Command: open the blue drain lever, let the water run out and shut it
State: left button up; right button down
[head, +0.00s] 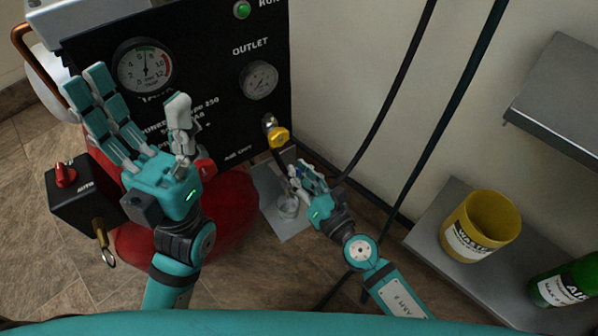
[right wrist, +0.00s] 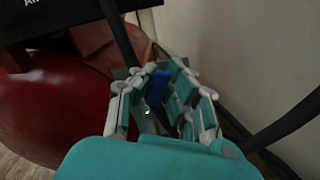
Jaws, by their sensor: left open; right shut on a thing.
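The blue drain lever (right wrist: 157,88) shows between the fingers of my right gripper (right wrist: 165,100) in the right wrist view. In the head view my right gripper (head: 303,178) is low beside the red tank (head: 235,205), shut on the lever, which its fingers mostly hide. I cannot tell the lever's angle. A small clear cup (head: 288,206) stands below the fingers on a grey plate (head: 292,230). Whether water is running is not clear. My left gripper (head: 140,125) is open and empty, its fingers raised in front of the black panel.
A black switch box (head: 80,198) with a red knob is at the left. Dark hoses hang near my right arm.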

jog(key=shift+f, duration=0.1)
jog(key=c, duration=1.3)
grip_release()
jog(key=shift+d, duration=0.1)
jog(key=v, duration=1.2)
